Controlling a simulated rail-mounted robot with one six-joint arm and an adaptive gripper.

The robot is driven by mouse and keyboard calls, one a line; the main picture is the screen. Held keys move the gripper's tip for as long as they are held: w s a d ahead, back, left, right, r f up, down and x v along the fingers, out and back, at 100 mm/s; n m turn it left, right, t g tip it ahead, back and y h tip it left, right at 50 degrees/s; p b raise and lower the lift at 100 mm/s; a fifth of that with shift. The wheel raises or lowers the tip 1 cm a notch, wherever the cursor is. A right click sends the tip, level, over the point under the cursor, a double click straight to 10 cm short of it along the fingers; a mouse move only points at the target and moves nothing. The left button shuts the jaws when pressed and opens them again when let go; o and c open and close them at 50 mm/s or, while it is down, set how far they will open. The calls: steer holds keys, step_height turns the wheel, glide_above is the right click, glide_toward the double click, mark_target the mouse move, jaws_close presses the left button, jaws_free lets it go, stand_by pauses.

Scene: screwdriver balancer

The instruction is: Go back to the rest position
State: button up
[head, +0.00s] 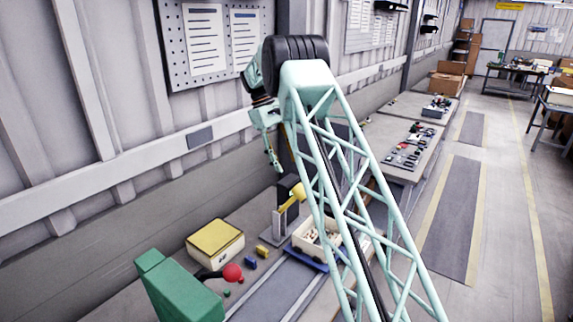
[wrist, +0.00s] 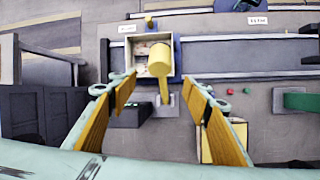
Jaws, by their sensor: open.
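In the head view my gripper (head: 271,158) is raised above the bench and points downward, partly seen at the end of my arm. In the wrist view my gripper (wrist: 160,86) is open, with its two orange-padded fingers wide apart and nothing held between them. A yellow screwdriver-like tool (wrist: 159,60) shows beyond the fingertips, below the gripper. In the head view the yellow tool (head: 298,192) is at a grey stand (head: 284,222), lower than the gripper and apart from it. Its lower end is hard to make out.
A cream bin of small parts (head: 305,240) sits on a blue tray (head: 314,263) beside the stand. A wall with a pegboard (head: 176,50) stands behind the bench.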

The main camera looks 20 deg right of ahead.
stand_by(0.5)
steer(key=s+a+r+t+b, duration=0.2)
steer(key=s+a+r+b, duration=0.35)
steer(key=s+r, duration=0.6)
steer(key=s+a+r+m+t+y+b, duration=0.1)
steer(key=s+a+r+b, duration=0.15)
steer(key=s, duration=0.65)
steer(key=s+a+r+m+t+b, duration=0.15)
steer(key=s+a+r, duration=0.25)
steer(key=s, duration=0.5)
steer(key=s+a+f+y+b, duration=0.1)
steer(key=s+a+f+b, duration=0.1)
steer(key=s, duration=0.8)
steer(key=s+a+f+b, duration=0.1)
steer(key=s+a+b, duration=0.15)
steer(key=s, duration=0.65)
steer(key=s+a+f+t+b, duration=0.1)
steer(key=s+f+b, duration=0.1)
steer(key=s+f, duration=0.4)
steer(key=s+a+f+m+t+y+b, duration=0.1)
steer(key=s+f, duration=0.4)
steer(key=s, duration=0.8)
steer(key=shift+a+f+t+b, duration=0.35)
steer(key=shift+a+b, duration=0.25)
steer(key=shift+a, duration=0.2)
steer(key=shift+m, duration=0.25)
